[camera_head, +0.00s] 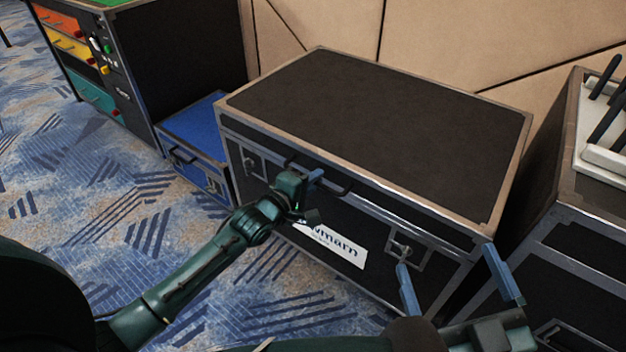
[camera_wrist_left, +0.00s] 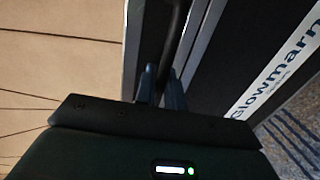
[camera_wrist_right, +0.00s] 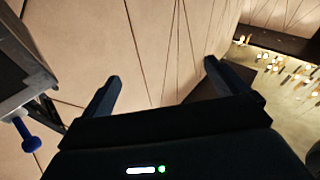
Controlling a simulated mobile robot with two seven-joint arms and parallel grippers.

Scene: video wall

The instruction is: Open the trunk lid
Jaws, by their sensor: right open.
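The trunk (camera_head: 350,240) is a black case with metal edges and a white label on its front. Its flat black lid (camera_head: 380,115) appears down. A dark handle (camera_head: 335,189) sits at the front of the lid; it also shows in the left wrist view (camera_wrist_left: 176,22). My left gripper (camera_head: 312,182) is at this handle, its fingers (camera_wrist_left: 161,82) close together on either side of the bar. The exact contact is partly hidden. My right gripper (camera_head: 446,258) is open and empty by the trunk's front right corner; its fingers (camera_wrist_right: 162,72) are wide apart.
A lower blue case (camera_head: 200,130) stands left of the trunk, beside a black cabinet with coloured drawers (camera_head: 72,45). Another black case (camera_head: 590,230) stands close on the right. A beige panelled wall (camera_head: 440,40) is behind. Patterned carpet (camera_head: 90,210) is free at left.

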